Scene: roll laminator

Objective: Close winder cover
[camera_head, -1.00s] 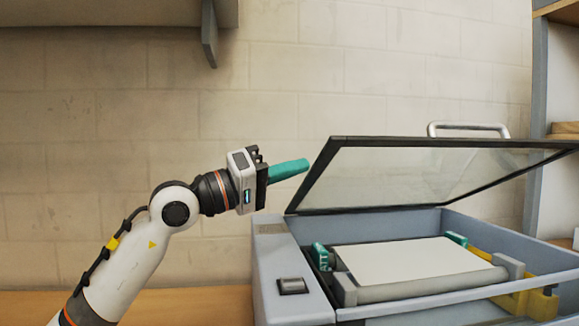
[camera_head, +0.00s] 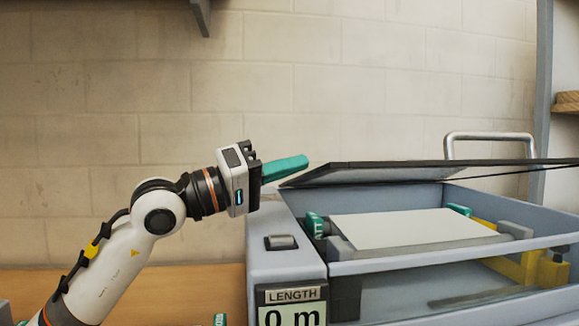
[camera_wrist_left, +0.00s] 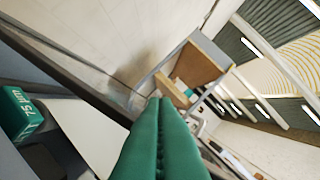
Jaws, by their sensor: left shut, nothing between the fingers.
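The winder cover (camera_head: 385,173), a dark-framed clear lid, is partly open over the grey machine and tilts at a shallow angle. Its metal handle (camera_head: 489,138) stands up behind its raised edge. My left gripper (camera_head: 305,163) comes in from the left with its teal fingers shut and empty. Its tips are at the cover's left edge; I cannot tell if they touch it. In the left wrist view, the shut fingers (camera_wrist_left: 160,145) reach beside the dark cover frame (camera_wrist_left: 85,88). My right gripper is not in view.
The grey laminator body (camera_head: 262,262) has a rocker switch (camera_head: 281,242) and a LENGTH display (camera_head: 291,315) reading 0 m. A white sheet (camera_head: 410,228) lies inside the open bay. A shelf upright (camera_head: 543,90) stands at right.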

